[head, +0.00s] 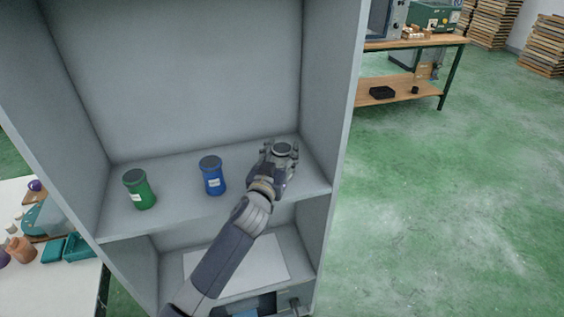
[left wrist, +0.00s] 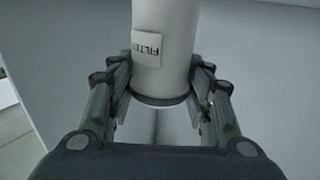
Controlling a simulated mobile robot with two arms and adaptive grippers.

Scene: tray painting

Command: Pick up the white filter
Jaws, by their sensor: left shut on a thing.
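The white filter (left wrist: 165,45) is a pale cylinder with a label reading "FILTE" and a dark ring at its near end, seen in the left wrist view. My left gripper (left wrist: 160,85) has its fingers on both sides of it and is shut on it. In the head view my left gripper (head: 279,160) is at the right part of the cabinet's upper shelf. The filter's dark round top (head: 283,148) shows between the fingers there, and the rest is hidden. I cannot tell whether it touches the shelf. My right gripper is not in view.
A blue jar (head: 213,176) and a green jar (head: 139,190) stand on the same shelf (head: 178,171), left of my gripper. The cabinet's right wall (head: 328,100) is close to my gripper. A white sheet (head: 262,262) lies on the lower shelf. A workbench (head: 415,42) stands behind right.

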